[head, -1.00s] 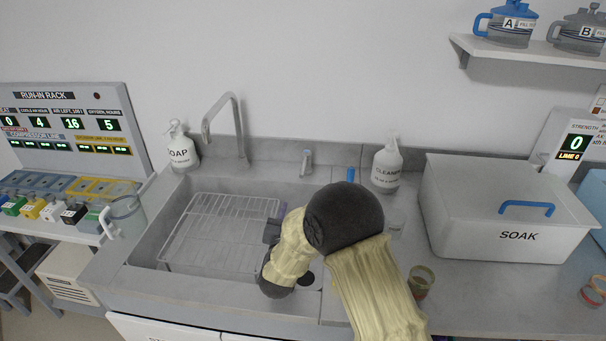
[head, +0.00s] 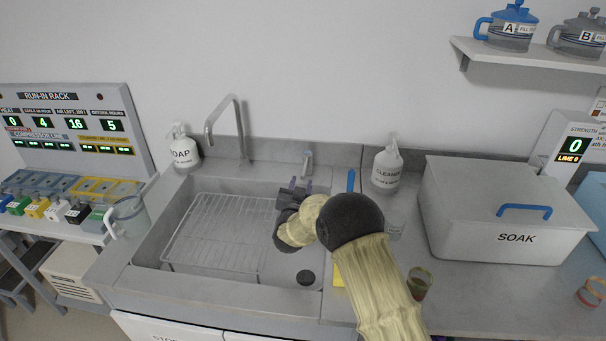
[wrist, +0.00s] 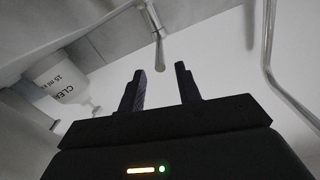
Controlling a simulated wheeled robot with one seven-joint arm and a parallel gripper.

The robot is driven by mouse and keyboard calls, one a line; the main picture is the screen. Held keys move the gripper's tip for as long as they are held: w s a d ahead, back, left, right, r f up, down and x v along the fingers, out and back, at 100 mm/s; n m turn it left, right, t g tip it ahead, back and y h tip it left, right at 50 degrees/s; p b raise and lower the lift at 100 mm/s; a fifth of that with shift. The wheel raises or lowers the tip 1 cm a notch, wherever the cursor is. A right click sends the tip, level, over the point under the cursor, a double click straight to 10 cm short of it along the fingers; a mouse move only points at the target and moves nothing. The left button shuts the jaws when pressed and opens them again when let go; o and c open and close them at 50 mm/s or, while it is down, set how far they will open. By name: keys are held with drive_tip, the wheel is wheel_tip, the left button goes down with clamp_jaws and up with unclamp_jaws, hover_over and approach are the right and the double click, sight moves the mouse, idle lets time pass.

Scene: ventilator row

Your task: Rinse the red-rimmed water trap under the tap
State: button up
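A small cup with a reddish rim (head: 590,292) stands at the far right edge of the counter. A second small cup, dark olive inside (head: 419,282), stands on the counter right of my forearm; its rim colour is hard to tell. The tall curved tap (head: 240,125) rises behind the sink (head: 150,240), and a short tap lever (head: 307,163) stands at the sink's back edge. My gripper (head: 293,185) is over the back right of the sink, just in front of the lever. In the wrist view its fingers (wrist: 161,90) are apart and empty, with the lever (wrist: 160,50) beyond them.
A wire rack (head: 215,235) lies in the sink. Soap (head: 183,150) and cleaner (head: 387,168) bottles stand behind. The lidded SOAK box (head: 500,215) fills the right counter. A clear jug (head: 128,215) is left of the sink. A blue-handled item stands right of the lever.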

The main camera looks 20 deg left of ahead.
sight(303, 173)
drive_tip(key=shift+p+x, duration=0.3)
drive_tip(key=shift+x, duration=2.3)
drive_tip(key=shift+c, duration=0.4)
clamp_jaws()
